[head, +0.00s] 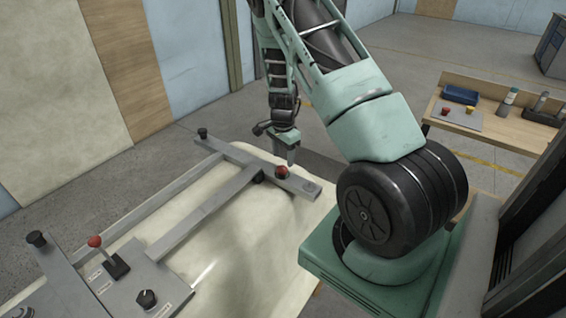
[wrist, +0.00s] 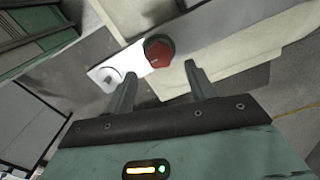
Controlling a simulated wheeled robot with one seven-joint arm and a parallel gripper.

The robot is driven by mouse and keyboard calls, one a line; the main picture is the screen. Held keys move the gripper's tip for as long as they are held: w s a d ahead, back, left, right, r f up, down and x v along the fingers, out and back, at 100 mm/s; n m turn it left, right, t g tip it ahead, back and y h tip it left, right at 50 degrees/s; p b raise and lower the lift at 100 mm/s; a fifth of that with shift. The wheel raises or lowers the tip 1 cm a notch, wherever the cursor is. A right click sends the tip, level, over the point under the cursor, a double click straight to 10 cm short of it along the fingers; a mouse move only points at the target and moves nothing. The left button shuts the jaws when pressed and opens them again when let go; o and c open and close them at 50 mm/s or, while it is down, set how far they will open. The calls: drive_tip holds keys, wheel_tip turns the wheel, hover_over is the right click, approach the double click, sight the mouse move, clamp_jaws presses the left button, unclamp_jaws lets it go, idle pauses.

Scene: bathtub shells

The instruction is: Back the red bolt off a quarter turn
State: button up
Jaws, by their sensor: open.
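The red bolt (head: 282,171) stands on the far crossbar (head: 240,154) of a grey metal frame, near the bar's right end. In the wrist view the red bolt (wrist: 159,54) has a faceted head on a dark round base. My gripper (head: 291,160) points down close to the bolt in the head view. In the wrist view my gripper (wrist: 155,75) is open and empty, and the bolt head shows just beyond the gap between the two fingertips. I cannot tell whether a finger touches it.
A pale tub shell (head: 215,240) lies under the frame. A red-knobbed lever (head: 95,241) and black knob (head: 146,299) sit on the near panel. A black knob (head: 202,133) tops the crossbar's left end. A wooden bench (head: 480,122) with small items stands right.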

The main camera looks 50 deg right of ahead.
sight(283, 168)
drive_tip(key=shift+f, duration=2.15)
drive_tip(key=c, duration=1)
drive_tip(key=shift+o, duration=0.2)
